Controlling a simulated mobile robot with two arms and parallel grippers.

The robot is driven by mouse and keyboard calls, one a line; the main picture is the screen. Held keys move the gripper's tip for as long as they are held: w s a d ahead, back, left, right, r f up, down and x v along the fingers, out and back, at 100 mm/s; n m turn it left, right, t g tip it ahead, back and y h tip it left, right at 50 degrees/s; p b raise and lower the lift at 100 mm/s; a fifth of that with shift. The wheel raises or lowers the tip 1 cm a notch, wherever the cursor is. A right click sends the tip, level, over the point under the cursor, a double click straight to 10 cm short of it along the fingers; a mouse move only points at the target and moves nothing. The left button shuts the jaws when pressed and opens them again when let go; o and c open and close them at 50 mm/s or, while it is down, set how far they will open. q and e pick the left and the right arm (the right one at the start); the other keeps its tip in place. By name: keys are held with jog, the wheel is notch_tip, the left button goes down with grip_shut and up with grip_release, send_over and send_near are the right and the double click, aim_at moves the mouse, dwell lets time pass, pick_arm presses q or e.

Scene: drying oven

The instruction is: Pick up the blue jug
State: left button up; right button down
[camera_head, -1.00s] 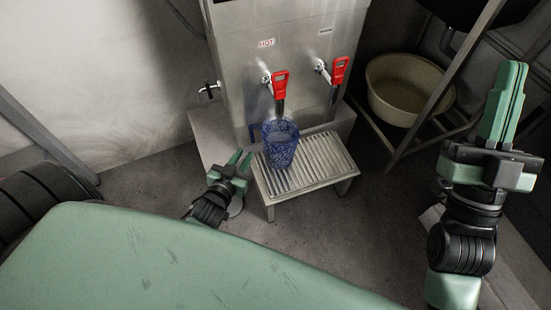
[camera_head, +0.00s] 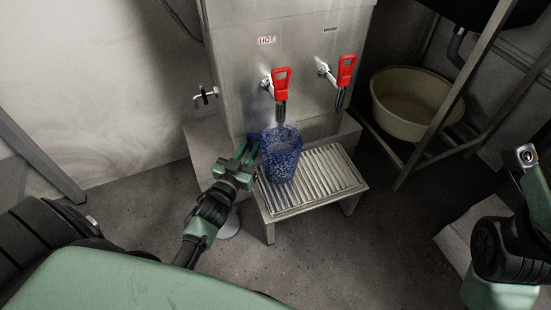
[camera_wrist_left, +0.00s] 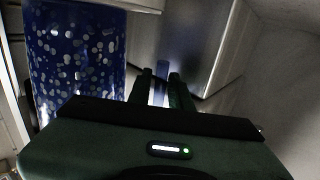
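The blue speckled jug (camera_head: 282,158) stands upright on the slatted drip tray (camera_head: 325,180) below the dispenser's left tap. My left gripper (camera_head: 246,153) is at the jug's left side, by its handle. In the left wrist view the jug (camera_wrist_left: 75,55) fills the upper left. A blue strip, which looks like the handle (camera_wrist_left: 161,75), shows between the two fingers of my left gripper (camera_wrist_left: 162,88). The fingers look apart, with no clear grip on it. My right arm is at the right edge of the head view; its fingers cannot be made out.
A steel dispenser (camera_head: 300,65) stands behind the jug, with two red tap handles (camera_head: 282,83) and a small side tap (camera_head: 205,96). A beige basin (camera_head: 410,105) sits on a rack at the right. The floor in front of the tray is clear.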

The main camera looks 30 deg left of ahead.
pick_arm(q)
jog(key=shift+w, duration=0.1)
grip_shut()
dwell(1.3)
jog(key=shift+r, duration=0.1)
